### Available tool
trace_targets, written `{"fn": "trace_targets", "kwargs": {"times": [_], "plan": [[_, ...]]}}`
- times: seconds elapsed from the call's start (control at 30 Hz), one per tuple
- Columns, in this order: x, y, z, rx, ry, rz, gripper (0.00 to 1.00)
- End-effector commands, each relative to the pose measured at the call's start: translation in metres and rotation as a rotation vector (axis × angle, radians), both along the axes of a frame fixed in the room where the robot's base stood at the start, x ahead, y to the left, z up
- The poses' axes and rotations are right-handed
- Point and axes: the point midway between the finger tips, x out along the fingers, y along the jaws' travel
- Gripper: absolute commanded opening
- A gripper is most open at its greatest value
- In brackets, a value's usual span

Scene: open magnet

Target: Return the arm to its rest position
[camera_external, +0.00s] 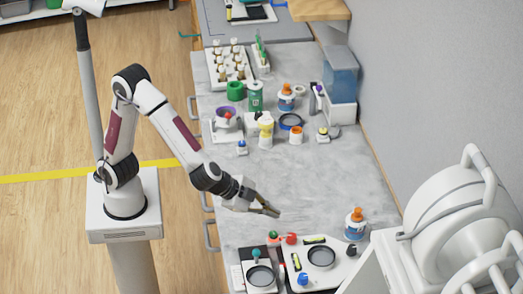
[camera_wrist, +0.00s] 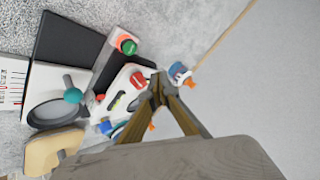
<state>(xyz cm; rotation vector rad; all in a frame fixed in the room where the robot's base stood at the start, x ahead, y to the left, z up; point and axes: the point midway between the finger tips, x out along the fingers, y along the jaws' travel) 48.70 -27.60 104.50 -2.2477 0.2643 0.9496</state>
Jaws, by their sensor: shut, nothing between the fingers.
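My gripper (camera_external: 268,209) is at the end of my arm, above the grey bench (camera_external: 320,185) at its near half. In the wrist view the fingers (camera_wrist: 158,88) come together at their tips with nothing seen between them. My gripper is behind and above a white device with a round dark plate (camera_external: 321,256) and a red knob (camera_external: 291,239). The arm reaches out from its white pedestal, bent at the elbow.
A second device with a round plate (camera_external: 260,277) stands near the front. A large white machine (camera_external: 450,220) fills the lower right. Bottles and a vial rack (camera_external: 230,65) stand farther back. Mid-bench is clear.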

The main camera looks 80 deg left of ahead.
Motion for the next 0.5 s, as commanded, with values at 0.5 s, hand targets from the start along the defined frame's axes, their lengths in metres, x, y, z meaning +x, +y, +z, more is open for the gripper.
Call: {"fn": "trace_targets", "kwargs": {"times": [0.5], "plan": [[-0.0015,0.0035,-0.0016,0.067,0.013,-0.047,0.00]]}}
